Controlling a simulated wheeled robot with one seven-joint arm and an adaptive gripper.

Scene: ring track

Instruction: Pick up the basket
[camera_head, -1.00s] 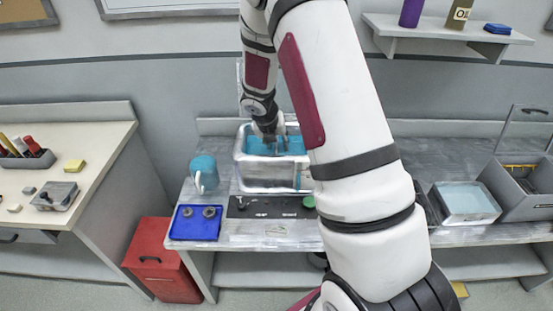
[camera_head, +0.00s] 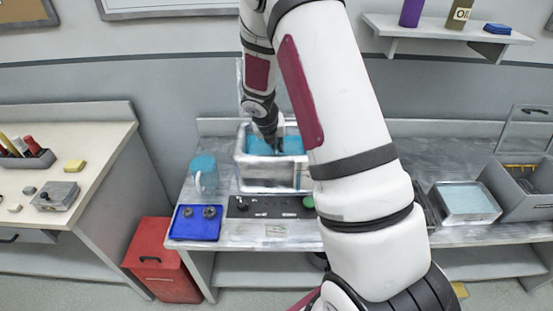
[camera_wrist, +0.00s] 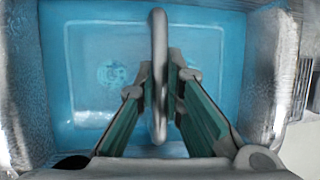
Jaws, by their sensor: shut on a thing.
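A grey metal tank (camera_head: 270,184) with blue liquid inside stands on the workbench, in the middle of the head view. My gripper (camera_head: 279,150) reaches down into it from above, partly behind my own arm. In the wrist view my gripper (camera_wrist: 161,85) has its two fingers on either side of an upright grey bar, the basket's handle (camera_wrist: 158,28), and is shut on it. The basket's body is hard to tell apart from the blue below. The tank's right part is hidden by my arm in the head view.
A blue mug (camera_head: 203,176) and a blue tray (camera_head: 195,229) with small round parts stand left of the tank. A dark control panel (camera_head: 265,207) lies in front. A shallow metal tray (camera_head: 466,202) and a grey bin (camera_head: 520,190) stand at right.

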